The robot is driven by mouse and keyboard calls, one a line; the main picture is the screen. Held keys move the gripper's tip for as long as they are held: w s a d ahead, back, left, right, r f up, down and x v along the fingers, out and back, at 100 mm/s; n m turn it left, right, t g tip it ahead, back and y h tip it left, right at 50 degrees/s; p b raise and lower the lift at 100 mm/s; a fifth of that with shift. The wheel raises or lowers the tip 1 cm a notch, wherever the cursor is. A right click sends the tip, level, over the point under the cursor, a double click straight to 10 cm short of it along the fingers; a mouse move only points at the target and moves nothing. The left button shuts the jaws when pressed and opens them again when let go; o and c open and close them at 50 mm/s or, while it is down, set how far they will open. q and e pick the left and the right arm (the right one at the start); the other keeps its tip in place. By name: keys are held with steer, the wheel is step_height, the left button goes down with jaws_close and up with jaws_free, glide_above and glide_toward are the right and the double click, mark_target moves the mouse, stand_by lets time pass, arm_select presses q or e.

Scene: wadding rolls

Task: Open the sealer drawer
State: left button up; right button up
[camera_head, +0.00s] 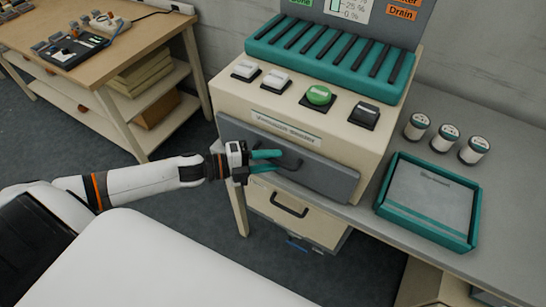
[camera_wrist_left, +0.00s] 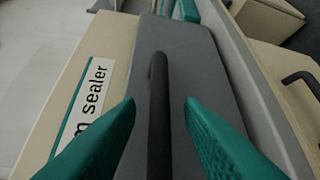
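The sealer (camera_head: 300,120) is a cream machine on the grey table, with a label reading "sealer" (camera_wrist_left: 88,103) in the left wrist view. Its drawer has a grey front (camera_head: 328,180) with a dark bar handle (camera_head: 296,162). The drawer front looks close against the body, with no clear gap. My left gripper (camera_head: 279,161) is at the handle, its teal fingers open. In the left wrist view, the handle (camera_wrist_left: 159,100) runs between the two fingertips (camera_wrist_left: 160,108), with space on both sides. My right gripper is in neither view.
A lower cream drawer (camera_head: 300,216) with its own dark handle hangs below the tabletop. A teal tray (camera_head: 428,240) and three small jars (camera_head: 445,138) stand right of the sealer. A wooden bench (camera_head: 140,60) is at the left; floor between is clear.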

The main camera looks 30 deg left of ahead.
arm_select(q)
steer(key=shift+w+d, duration=0.35)
steer(key=shift+d, duration=0.1)
jaws_close()
steer(key=shift+f, duration=0.1)
